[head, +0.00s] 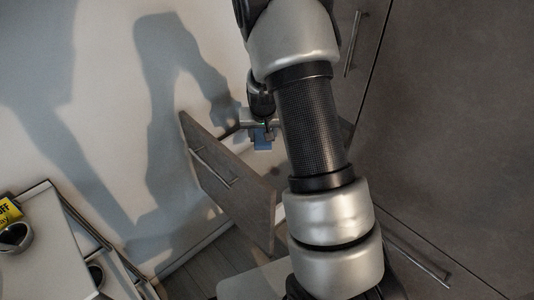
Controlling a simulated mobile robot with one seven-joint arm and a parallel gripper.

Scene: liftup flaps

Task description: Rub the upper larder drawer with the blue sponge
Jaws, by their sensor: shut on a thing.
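The blue sponge (263,142) is small in the middle of the head view, held in my gripper (262,128). My gripper is shut on it, and my arm hides part of the area to its right. A grey wooden drawer front (235,190) with a metal bar handle stands out from the tall grey cabinet, just below and left of the sponge. I take it to be the upper larder drawer, pulled open. The sponge appears at the drawer's inner side, beyond the front's top edge. I cannot tell whether it touches the drawer. The drawer's inside is mostly hidden by my arm.
Large grey cabinet doors (450,130) with bar handles fill the right side. A pale wall (95,90) with my arm's shadow is at the left. At lower left, a white-topped unit (45,255) holds a round metal bowl (15,236) and a yellow item (9,212).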

